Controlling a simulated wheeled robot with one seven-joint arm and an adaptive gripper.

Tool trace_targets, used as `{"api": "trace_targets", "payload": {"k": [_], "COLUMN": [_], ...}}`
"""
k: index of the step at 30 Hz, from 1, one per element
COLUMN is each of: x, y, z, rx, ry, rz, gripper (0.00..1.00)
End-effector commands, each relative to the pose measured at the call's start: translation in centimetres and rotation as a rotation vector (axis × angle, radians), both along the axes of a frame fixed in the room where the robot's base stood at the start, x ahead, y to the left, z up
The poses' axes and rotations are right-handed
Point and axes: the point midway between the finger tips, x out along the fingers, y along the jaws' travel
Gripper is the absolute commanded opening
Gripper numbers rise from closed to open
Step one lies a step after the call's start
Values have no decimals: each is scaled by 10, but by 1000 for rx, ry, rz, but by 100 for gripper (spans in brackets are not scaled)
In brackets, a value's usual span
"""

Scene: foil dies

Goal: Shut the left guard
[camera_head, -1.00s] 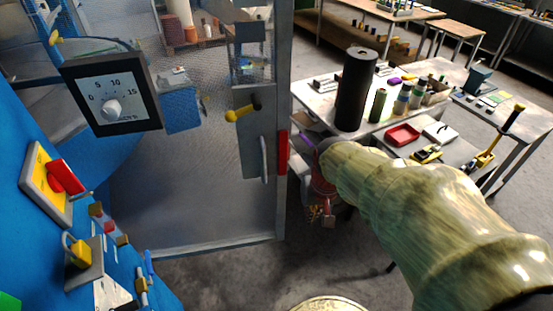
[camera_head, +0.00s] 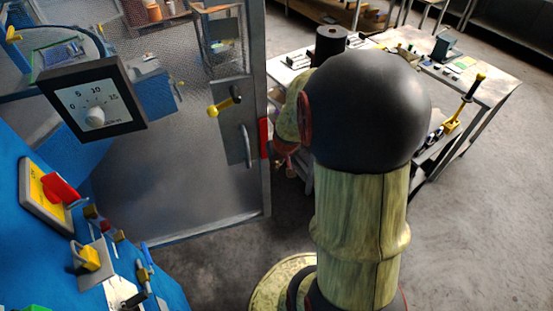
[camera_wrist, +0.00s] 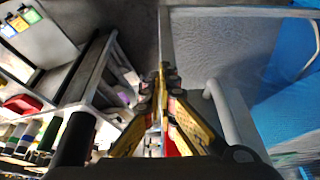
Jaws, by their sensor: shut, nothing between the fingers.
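The guard is a grey-framed panel (camera_head: 185,190) of clear mesh at the left in the head view. Its upright right edge carries a red block (camera_head: 264,138). The handle (camera_wrist: 220,110) also shows in the wrist view, right of my fingers. My gripper (camera_wrist: 163,85) is shut and empty, its yellow-and-black fingers in line with the guard's edge. I cannot tell whether they touch it. My arm hides the gripper in the head view.
A blue machine front with a dial box (camera_head: 92,100), a red switch (camera_head: 60,190) and a yellow padlock (camera_head: 88,257) stands at the left. A cluttered workbench (camera_head: 285,78) stands behind my arm. Floor (camera_head: 470,240) is clear at the right.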

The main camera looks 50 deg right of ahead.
Motion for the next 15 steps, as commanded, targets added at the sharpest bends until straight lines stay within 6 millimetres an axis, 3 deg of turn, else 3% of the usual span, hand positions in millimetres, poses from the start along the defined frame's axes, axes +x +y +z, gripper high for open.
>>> {"api": "trace_targets", "payload": {"k": [7,15], "x": [16,43], "y": [-8,-24], "z": [-48,-44], "rx": [2,1], "ry": [2,0], "rz": [0,0], "gripper": [0,0]}}
